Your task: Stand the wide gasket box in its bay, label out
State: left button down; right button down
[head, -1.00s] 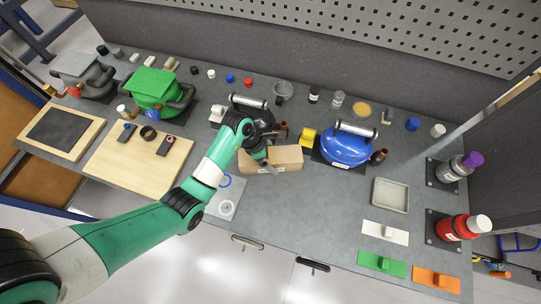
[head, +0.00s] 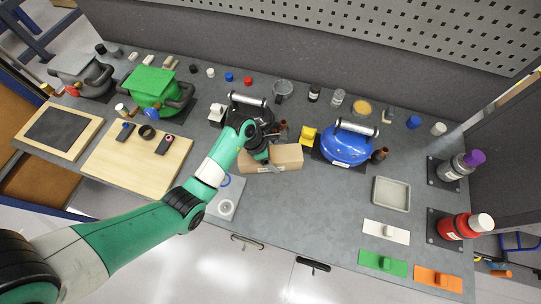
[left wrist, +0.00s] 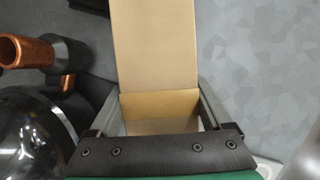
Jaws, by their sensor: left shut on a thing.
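A tan cardboard box (head: 287,159), which I take as the wide gasket box, is at the middle of the grey bench, long side across the picture. A pale strip shows low on its front face. My left gripper (head: 268,165) reaches it from the left and is shut on it. In the left wrist view the box (left wrist: 156,45) lies between the two fingers (left wrist: 160,108), with a tall tan face and a lower tan face. I cannot tell whether the box touches the bench. I cannot make out its bay. My right gripper is out of view.
A blue compressor (head: 347,146) and a yellow block (head: 309,137) stand right of the box. A black compressor (head: 247,112) with copper fittings is close behind its left end. A grey tray (head: 391,194) lies to the right. Bench in front of the box is mostly clear.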

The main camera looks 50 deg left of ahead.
aim_at(274, 156)
pick_arm(q)
jog(key=shift+r, duration=0.1)
jog(key=shift+r, duration=0.25)
jog(key=r, duration=0.1)
jog(key=r+p, duration=0.2)
jog(key=shift+s+d+r, duration=0.2)
jog(key=shift+s+r, duration=0.05)
jog(key=shift+r, duration=0.15)
jog(key=s+d+r+p, duration=0.2)
jog(key=s+d+r, duration=0.1)
jog(key=s+r, duration=0.1)
jog(key=s+d+r+p, duration=0.3)
jog(key=s+r, duration=0.1)
jog(key=s, duration=0.3)
jog(key=shift+s+d+r, duration=0.25)
jog(key=shift+s+d, duration=0.05)
jog(key=shift+d, duration=0.05)
